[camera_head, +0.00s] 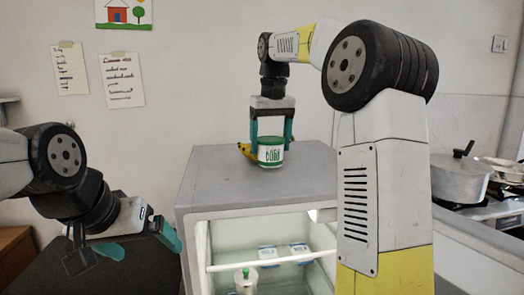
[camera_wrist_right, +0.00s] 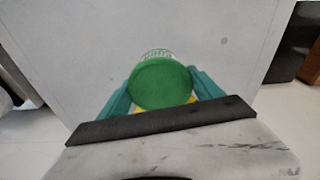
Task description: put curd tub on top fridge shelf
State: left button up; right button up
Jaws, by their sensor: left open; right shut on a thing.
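The curd tub (camera_head: 271,152), white with green lettering and a green lid, is upright at the top of the fridge (camera_head: 225,190). My right gripper (camera_head: 271,140) is shut on it from above, one finger on each side. I cannot tell whether the tub's base touches the fridge top. In the right wrist view, the green lid (camera_wrist_right: 160,84) sits between the teal fingers. The fridge is open at the front, and its top shelf (camera_head: 275,261) shows inside. My left gripper (camera_head: 140,245) is open and empty, left of the fridge.
Two small blue-and-white packs (camera_head: 268,254) (camera_head: 299,251) and a green-capped bottle (camera_head: 246,281) are inside the fridge. A pot (camera_head: 459,179) stands on the stove at right. My right arm hides the fridge's right side.

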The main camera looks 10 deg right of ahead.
jog(key=shift+f, duration=1.1)
jog(key=shift+f, duration=0.1)
jog(key=o, duration=1.8)
jog(key=r, duration=0.4)
jog(key=s+r, duration=0.1)
jog(key=r, duration=0.7)
jog(key=shift+s+d, duration=0.15)
jog(key=shift+s, duration=0.1)
